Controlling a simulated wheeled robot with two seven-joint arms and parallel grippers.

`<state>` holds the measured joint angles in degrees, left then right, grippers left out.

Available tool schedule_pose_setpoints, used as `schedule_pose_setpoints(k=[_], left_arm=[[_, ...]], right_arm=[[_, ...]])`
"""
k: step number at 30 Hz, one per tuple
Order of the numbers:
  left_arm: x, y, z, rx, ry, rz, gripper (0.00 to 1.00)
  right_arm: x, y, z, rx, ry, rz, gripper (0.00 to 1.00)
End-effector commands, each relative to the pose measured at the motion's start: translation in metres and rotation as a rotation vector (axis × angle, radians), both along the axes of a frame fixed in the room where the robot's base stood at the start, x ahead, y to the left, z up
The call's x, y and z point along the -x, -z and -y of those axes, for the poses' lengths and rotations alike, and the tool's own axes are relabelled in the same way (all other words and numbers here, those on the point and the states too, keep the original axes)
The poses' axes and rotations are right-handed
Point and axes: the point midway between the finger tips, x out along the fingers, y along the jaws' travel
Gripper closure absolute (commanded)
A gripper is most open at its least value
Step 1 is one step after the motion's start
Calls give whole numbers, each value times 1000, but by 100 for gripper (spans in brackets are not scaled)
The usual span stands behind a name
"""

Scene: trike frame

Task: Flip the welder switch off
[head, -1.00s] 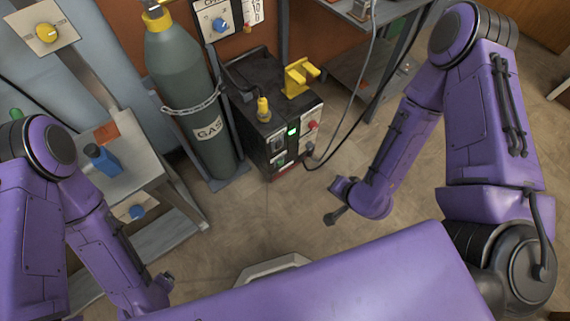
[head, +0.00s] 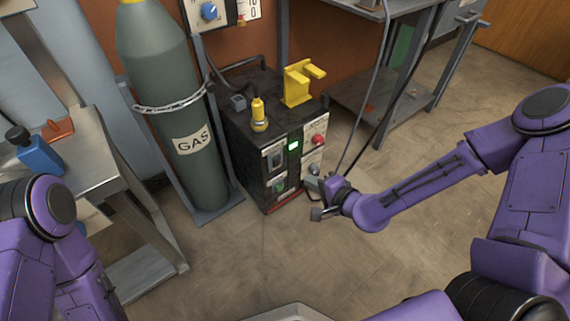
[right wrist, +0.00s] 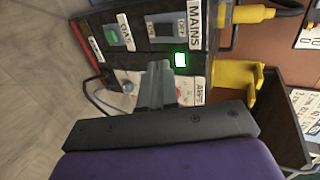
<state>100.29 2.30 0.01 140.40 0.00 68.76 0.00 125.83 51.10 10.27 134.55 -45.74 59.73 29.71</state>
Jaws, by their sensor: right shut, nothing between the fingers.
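The welder (head: 262,185) is a dark box on the floor with a front panel, right of the gas cylinder. Its black mains switch (head: 275,155) is on the panel's upper left, beside a lit green lamp (head: 293,146). In the right wrist view the MAINS label (right wrist: 197,28), the switch (right wrist: 163,28) and the lit lamp (right wrist: 180,59) show sideways. My right gripper (head: 318,213) is shut and empty, in front of the panel and low to its right, apart from the switch in the picture. Its shut fingers (right wrist: 157,87) partly cover the panel. My left gripper is out of view.
The gas cylinder (head: 185,100) stands chained left of the welder. A yellow bracket (head: 297,85) and yellow fitting (head: 259,115) are on the welder's top. A cable rises near its right side. A metal bench (head: 100,160) is at left. Floor in front is clear.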

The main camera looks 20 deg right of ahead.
Motion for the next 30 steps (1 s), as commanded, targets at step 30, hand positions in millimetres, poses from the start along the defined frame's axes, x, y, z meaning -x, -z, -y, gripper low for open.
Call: schedule_pose_setpoints(k=[30], left_arm=[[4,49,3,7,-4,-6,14]], right_arm=[[-116,34,-43,-1,0,0,100]])
